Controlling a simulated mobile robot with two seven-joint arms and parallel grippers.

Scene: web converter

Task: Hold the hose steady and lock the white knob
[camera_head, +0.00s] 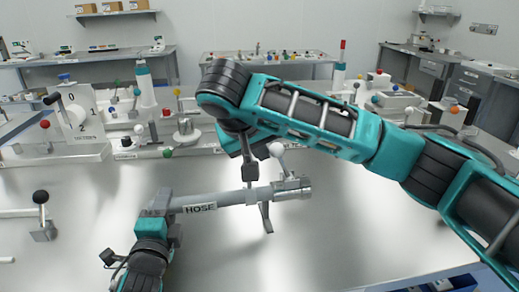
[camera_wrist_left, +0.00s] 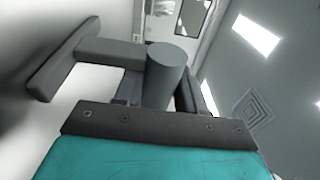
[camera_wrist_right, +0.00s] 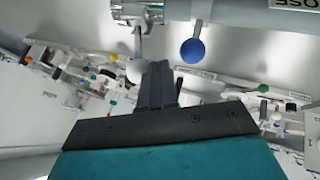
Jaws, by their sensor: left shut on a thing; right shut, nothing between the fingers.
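The grey hose (camera_head: 225,199), labelled HOSE, lies roughly level above the shiny table. My left gripper (camera_head: 172,215) is shut around its left end; the tube also stands between the fingers in the left wrist view (camera_wrist_left: 167,75). A metal coupling (camera_head: 291,188) sits at the hose's right end. Its lever stands up, with the white knob (camera_head: 276,149) on top. My right gripper (camera_wrist_right: 158,72) is shut and empty, close beside the white knob (camera_wrist_right: 135,70); I cannot tell if they touch. A blue knob (camera_wrist_right: 192,50) on a stem stands by the hose, hidden in the head view.
A numbered dial panel (camera_head: 80,115) stands at the left, with several coloured knobs along the table's back. A black-knobbed lever (camera_head: 41,197) is at the far left. The table surface (camera_head: 350,230) right of the coupling is clear. My right arm crosses above it.

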